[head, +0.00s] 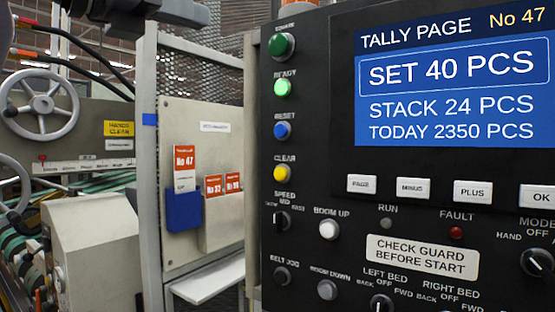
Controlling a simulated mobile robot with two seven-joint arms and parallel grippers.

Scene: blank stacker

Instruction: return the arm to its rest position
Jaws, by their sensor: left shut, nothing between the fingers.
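My left gripper (186,12) shows as a dark shape at the top edge of the head view, left of the control panel. It is shut and empty, and apart from the panel's buttons in the picture. Most of the arm behind it is cut off by the frame. My right gripper is not in view.
A black control panel (330,190) fills the right side; its screen (455,75) reads SET 40 PCS, STACK 24 PCS. The READY button (283,88) is lit green. Left are a board with a blue card pocket (184,210), a grey post (149,160) and a handwheel (40,104).

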